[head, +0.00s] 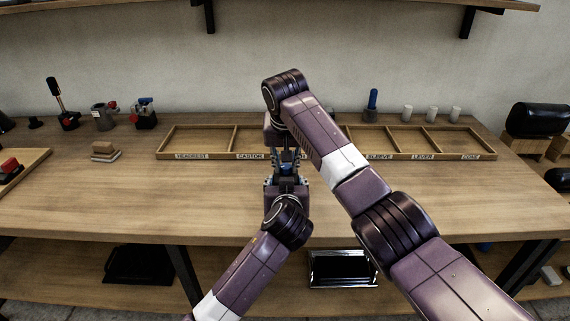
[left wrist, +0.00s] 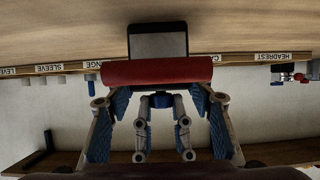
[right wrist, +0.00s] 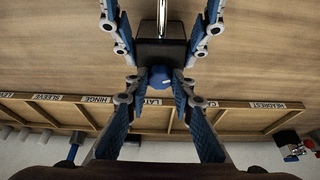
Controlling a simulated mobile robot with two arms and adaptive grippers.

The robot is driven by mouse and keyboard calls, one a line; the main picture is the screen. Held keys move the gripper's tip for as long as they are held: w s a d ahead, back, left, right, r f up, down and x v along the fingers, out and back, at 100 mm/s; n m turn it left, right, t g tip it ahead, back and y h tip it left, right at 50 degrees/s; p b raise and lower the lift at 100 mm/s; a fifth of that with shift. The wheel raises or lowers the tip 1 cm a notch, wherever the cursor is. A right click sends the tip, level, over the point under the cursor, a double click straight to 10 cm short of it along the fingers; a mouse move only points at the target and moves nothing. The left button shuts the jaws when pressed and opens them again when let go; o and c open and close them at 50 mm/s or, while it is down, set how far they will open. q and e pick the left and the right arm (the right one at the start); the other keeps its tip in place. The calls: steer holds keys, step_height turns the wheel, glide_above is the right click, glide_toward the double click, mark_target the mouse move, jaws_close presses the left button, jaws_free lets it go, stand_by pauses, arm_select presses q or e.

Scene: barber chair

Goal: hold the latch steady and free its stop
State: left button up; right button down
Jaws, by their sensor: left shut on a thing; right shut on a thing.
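The latch has a dark block body (right wrist: 160,52) with a silver rod, in the right wrist view, and a red bar (left wrist: 155,71) in the left wrist view. A round blue knob (right wrist: 160,77), which looks like the stop, is at the end of the dark body. My left gripper (head: 287,179) is shut on the latch body, one finger on each side. My right gripper (head: 286,156) comes from the opposite side and is shut on the blue knob. The fingertips of both grippers are close together. In the head view my grippers and arms hide most of the latch.
A labelled wooden tray (head: 205,157) with compartments lies behind my grippers; my right arm crosses in front of it. Small wooden blocks (head: 105,152) lie at the left. A blue-topped part (head: 372,103) and several pale cylinders stand behind the tray.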

steer(key=n, duration=0.2)
steer(key=n+y, duration=0.1)
steer(key=shift+d+n, duration=0.2)
steer(key=shift+n, duration=0.2)
steer(key=n, duration=0.1)
steer(key=n+y, duration=0.1)
steer(key=n, duration=0.1)
steer(key=shift+w+d+n+g+y, duration=0.1)
steer(key=shift+d+n+g+y, duration=0.05)
steer(key=shift+n+g+y, duration=0.2)
steer(key=n, duration=0.2)
steer(key=n+g+y, duration=0.1)
steer(key=n, duration=0.1)
steer(key=shift+w+d+r, duration=0.1)
steer(key=shift+w, duration=0.05)
steer(key=shift+w+d+n+g, duration=0.2)
steer(key=shift+w+n+g, duration=0.05)
steer(key=shift+n, duration=0.4)
arm_select(q)
steer(key=shift+a, duration=0.1)
arm_select(e)
steer(key=shift+s+n, duration=0.15)
steer(key=shift+n, duration=0.15)
steer(key=c, duration=1.8)
jaws_free()
steer(key=shift+o, duration=0.7)
steer(key=shift+s+a, duration=0.1)
steer(key=shift+a, duration=0.05)
